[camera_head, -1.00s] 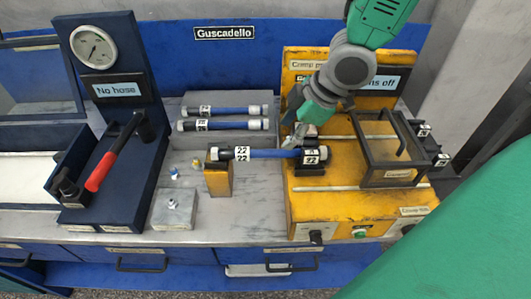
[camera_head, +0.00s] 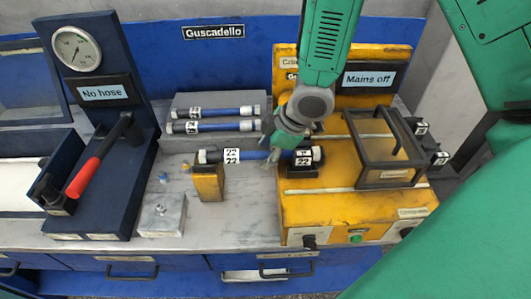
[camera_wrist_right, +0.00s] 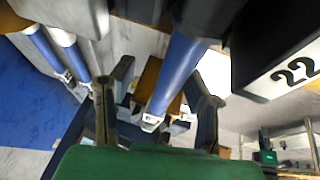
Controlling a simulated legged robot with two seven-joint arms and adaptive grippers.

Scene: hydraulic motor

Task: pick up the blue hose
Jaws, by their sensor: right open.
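The blue hose (camera_head: 253,155) has dark end fittings and white "22" labels. It lies level between a small yellow block and a dark holder on the yellow machine. My right gripper (camera_head: 270,157) is open and points down at the hose's middle, close to the holder. In the right wrist view the blue hose (camera_wrist_right: 178,72) runs between the two spread fingers of my right gripper (camera_wrist_right: 157,80), with a gap on each side. I cannot tell whether a finger touches it. My left gripper is out of view.
Two more blue hoses (camera_head: 213,126) lie on a grey block behind. The yellow block (camera_head: 208,185) stands under the hose's left end. The yellow machine (camera_head: 300,215) carries a dark-framed cover (camera_head: 383,178) on the right. A red-handled lever (camera_head: 84,177) is at left.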

